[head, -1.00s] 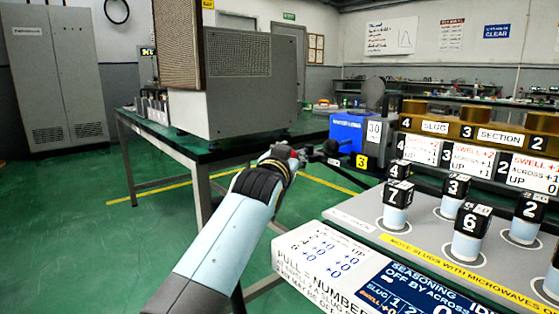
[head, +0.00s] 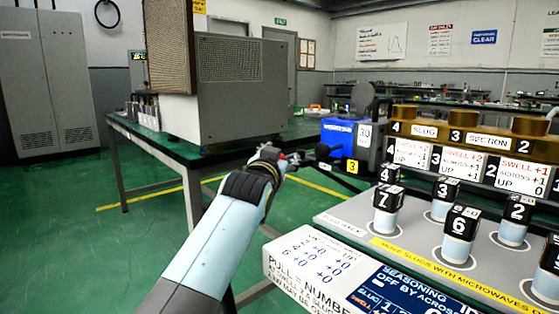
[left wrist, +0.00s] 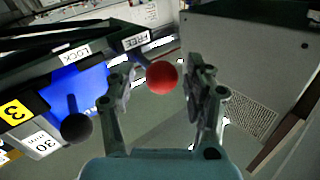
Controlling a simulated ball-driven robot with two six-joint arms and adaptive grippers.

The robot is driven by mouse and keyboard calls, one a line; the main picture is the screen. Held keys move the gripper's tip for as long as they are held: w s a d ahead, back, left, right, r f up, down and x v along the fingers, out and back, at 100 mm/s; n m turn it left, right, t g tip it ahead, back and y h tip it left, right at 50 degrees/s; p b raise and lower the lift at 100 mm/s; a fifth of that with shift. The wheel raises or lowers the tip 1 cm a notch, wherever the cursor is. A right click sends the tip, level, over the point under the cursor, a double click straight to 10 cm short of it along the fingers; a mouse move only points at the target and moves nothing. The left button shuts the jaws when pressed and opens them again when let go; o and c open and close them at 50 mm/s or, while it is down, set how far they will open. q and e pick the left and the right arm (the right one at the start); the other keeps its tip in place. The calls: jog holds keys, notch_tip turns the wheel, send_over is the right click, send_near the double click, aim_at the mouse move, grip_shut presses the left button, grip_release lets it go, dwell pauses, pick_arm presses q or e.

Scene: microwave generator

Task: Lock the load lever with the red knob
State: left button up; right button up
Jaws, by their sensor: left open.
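The red knob (left wrist: 161,77) shows in the left wrist view between the two fingers of my left gripper (left wrist: 162,92). The fingers stand apart on either side of it; I cannot tell whether either one touches it. The knob is close to the FREE label (left wrist: 136,40); the LOCK label (left wrist: 75,53) is farther left on the same dark bar. In the head view my left gripper (head: 288,158) is at the left of the slug panel, with only a speck of red at its tip. The lever's shaft is mostly hidden. My right gripper is not in view.
A black ball knob (head: 322,151) sits just right of the gripper, and it shows in the left wrist view (left wrist: 76,127). A blue box (head: 338,133) is behind it. Numbered slugs (head: 388,208) stand on the panel at right. A large grey cabinet (head: 240,90) stands behind on a green table.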

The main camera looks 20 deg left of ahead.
pick_arm(q)
notch_tip(320, 180, up, 10)
jog(key=shift+f, duration=0.2)
